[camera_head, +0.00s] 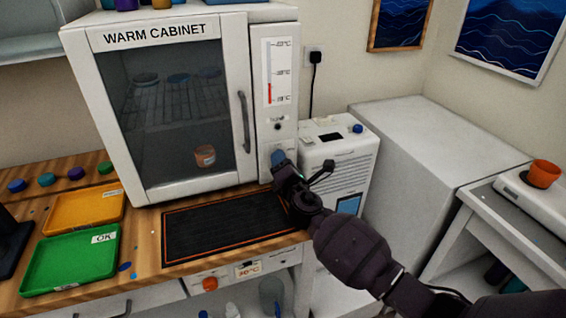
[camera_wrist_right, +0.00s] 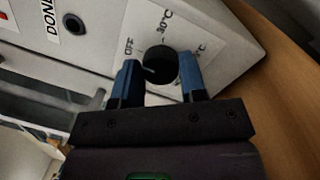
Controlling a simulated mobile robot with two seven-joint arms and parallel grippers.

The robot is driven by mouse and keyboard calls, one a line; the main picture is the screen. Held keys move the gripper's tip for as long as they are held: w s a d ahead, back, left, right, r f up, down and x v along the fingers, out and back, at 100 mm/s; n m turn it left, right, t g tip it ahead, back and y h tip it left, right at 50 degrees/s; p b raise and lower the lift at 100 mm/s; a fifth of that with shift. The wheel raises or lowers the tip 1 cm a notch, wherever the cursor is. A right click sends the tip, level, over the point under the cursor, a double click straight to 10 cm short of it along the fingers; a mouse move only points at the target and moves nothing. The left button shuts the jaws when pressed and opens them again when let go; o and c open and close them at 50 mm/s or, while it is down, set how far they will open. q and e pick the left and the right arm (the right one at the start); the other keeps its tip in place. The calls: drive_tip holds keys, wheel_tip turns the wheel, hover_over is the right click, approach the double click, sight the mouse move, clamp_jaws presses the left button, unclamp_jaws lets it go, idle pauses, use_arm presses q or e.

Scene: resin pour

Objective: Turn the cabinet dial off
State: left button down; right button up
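The white warm cabinet (camera_head: 118,60) stands on the wooden bench with its glass door closed. Its black round dial (camera_wrist_right: 161,66) shows in the right wrist view, on a white plate with an OFF label and temperature labels around it. A short white mark on the dial shows near the left finger, on the OFF side. My right gripper (camera_wrist_right: 161,78) has its blue fingers on either side of the dial with no clear gap. In the head view my right gripper (camera_head: 278,160) is at the cabinet's lower right panel and hides the dial. My left gripper is not in view.
An orange-red cup (camera_head: 205,155) is inside the cabinet. A black mat (camera_head: 225,228), a green OK tray (camera_head: 70,262) and a yellow tray (camera_head: 85,210) lie on the bench. A white machine (camera_head: 340,150) stands close to the cabinet's right.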

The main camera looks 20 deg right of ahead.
drive_tip(key=o, duration=0.4)
drive_tip(key=s, duration=0.7)
drive_tip(key=s+f, duration=0.1)
drive_tip(key=s, duration=0.2)
drive_tip(key=shift+s, duration=0.35)
drive_tip(key=shift+f, duration=0.1)
